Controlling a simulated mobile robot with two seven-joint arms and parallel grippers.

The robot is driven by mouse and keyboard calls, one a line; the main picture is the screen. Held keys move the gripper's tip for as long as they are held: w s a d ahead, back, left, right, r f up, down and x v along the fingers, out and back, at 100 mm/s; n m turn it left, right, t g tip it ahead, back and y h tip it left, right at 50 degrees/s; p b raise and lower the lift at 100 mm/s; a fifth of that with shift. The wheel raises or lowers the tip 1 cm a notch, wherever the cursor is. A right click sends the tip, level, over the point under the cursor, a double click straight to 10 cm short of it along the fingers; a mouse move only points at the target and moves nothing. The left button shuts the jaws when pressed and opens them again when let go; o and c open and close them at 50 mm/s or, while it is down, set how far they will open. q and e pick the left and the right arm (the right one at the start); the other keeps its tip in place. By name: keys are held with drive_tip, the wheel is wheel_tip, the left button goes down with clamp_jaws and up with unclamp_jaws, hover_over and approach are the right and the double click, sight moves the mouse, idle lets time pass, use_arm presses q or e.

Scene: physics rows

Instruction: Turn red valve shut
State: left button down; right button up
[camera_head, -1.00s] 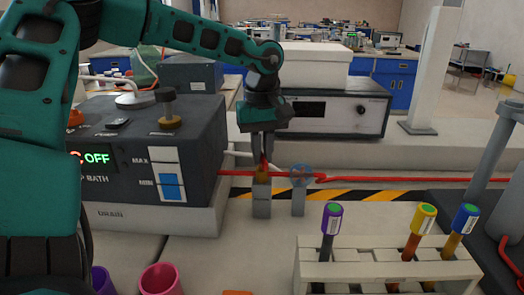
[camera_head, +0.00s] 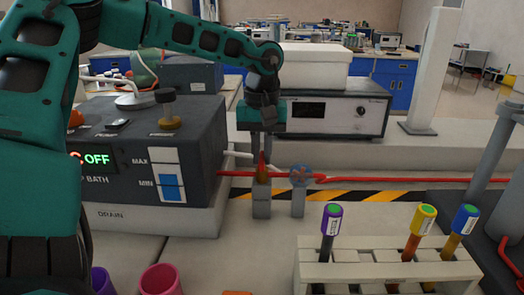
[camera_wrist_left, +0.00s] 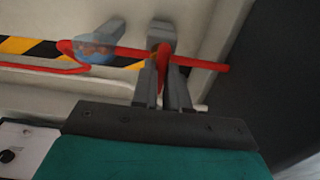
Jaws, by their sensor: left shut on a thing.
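The red valve (camera_head: 262,170) has a small red handle on a brass-coloured body, set on a grey block in the red pipe line, right of the bath unit. My left gripper (camera_head: 266,152) points down over the valve, its fingers shut on the red handle. In the left wrist view, the red handle (camera_wrist_left: 162,72) shows between the two grey fingers (camera_wrist_left: 163,95). The fingers hide part of the handle. My right gripper is not in view.
The bath unit (camera_head: 150,150), reading OFF, stands close on the left. A test tube rack (camera_head: 385,262) is at front right.

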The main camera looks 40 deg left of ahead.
sight(262, 157)
use_arm(q)
drive_tip(key=c, duration=1.1)
unclamp_jaws()
drive_tip(key=shift+c, duration=0.2)
wheel_tip(262, 157, up, 13)
drive_tip(key=p, duration=0.2)
drive_tip(key=shift+s+d+f, duration=0.1)
drive_tip(key=shift+f, duration=0.05)
